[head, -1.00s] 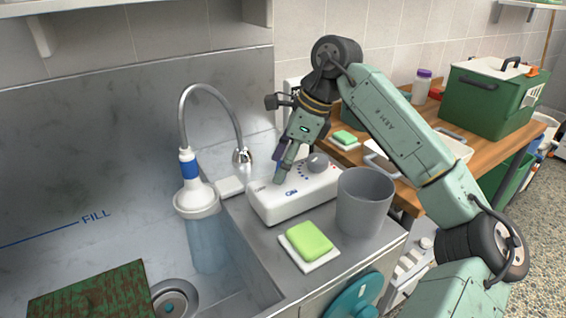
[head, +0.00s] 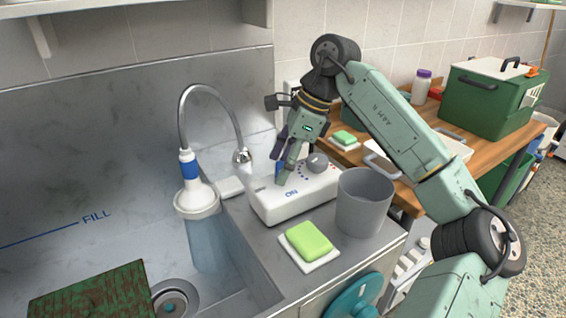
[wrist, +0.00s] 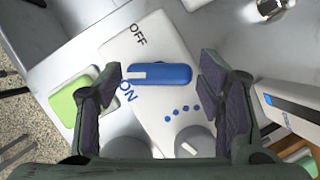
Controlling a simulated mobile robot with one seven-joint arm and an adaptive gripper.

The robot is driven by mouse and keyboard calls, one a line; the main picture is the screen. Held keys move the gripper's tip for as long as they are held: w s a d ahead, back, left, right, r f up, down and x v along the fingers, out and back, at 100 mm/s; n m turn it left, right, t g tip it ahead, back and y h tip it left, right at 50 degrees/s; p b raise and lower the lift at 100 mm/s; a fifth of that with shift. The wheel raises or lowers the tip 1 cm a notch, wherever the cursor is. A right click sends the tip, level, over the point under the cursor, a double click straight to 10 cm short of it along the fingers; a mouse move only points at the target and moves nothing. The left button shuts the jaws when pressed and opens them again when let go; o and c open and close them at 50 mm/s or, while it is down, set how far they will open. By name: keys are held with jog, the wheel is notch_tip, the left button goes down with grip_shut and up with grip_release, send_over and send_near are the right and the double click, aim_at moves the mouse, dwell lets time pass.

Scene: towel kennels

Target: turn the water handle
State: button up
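The water handle is a blue bar with a pale stripe (wrist: 168,74) on a white control box (wrist: 158,40); the box also shows in the head view (head: 270,204). The handle's striped end points between the printed OFF and ON, somewhat nearer ON. In the head view a bit of its blue (head: 278,168) shows by the fingers. My gripper (wrist: 160,82) is open, with one finger off each end of the handle and a small gap apparent on each side. It also shows in the head view (head: 284,163), low over the box.
A grey knob (head: 318,162) sits on the box beside the handle. A grey cup (head: 364,203) and a green soap on a white dish (head: 308,240) stand close in front. The sink with its curved tap (head: 185,115) is at left.

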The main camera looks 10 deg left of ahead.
jog(key=shift+o, duration=1)
jog(key=v, duration=1.2)
jog(key=shift+c, duration=0.3)
